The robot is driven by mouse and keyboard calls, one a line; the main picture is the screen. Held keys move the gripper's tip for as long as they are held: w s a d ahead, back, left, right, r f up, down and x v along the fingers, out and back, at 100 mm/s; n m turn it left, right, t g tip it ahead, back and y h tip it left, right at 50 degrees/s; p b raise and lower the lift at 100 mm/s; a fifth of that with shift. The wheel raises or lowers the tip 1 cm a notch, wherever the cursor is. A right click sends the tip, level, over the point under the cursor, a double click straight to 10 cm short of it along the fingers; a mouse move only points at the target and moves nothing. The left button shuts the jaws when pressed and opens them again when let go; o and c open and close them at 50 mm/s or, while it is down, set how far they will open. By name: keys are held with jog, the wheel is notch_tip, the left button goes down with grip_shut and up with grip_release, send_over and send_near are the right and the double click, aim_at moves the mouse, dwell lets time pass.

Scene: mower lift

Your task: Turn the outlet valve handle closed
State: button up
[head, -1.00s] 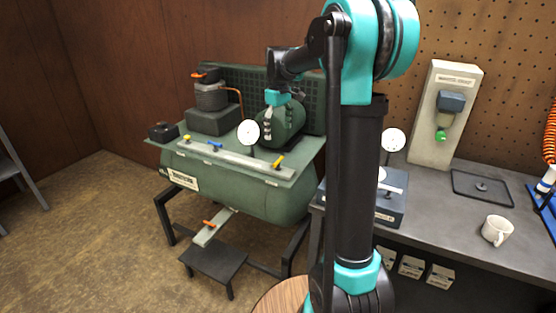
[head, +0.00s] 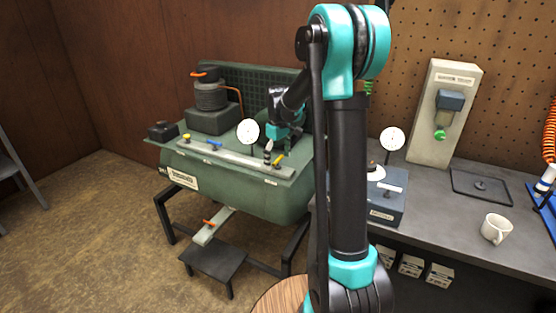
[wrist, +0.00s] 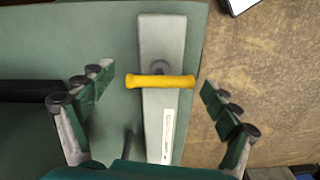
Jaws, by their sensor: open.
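A yellow valve handle (wrist: 160,81) lies crosswise over the end of a pale grey manifold bar (wrist: 163,40) in the wrist view. In the head view, the yellow handle (head: 279,160) is at the right end of the manifold bar (head: 235,159) on the green compressor. My gripper (wrist: 157,84) is open, with one finger on each side of the handle and gaps between. In the head view my gripper (head: 272,148) is just above and beside that handle. A white label (wrist: 168,136) is on the bar; its text is too small to read.
A blue handle (head: 214,146) and another yellow handle (head: 187,138) sit farther left on the bar. A round white gauge (head: 248,131) stands close left of my gripper. An orange handle (head: 208,224) is below the tank. The bench (head: 440,208) is at the right.

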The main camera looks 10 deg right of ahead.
jog(key=c, duration=1.2)
jog(key=shift+o, duration=0.2)
jog(key=shift+m, duration=0.3)
jog(key=m, duration=0.3)
jog(key=shift+m, duration=0.4)
jog(key=m, duration=0.9)
jog(key=shift+m, duration=2.3)
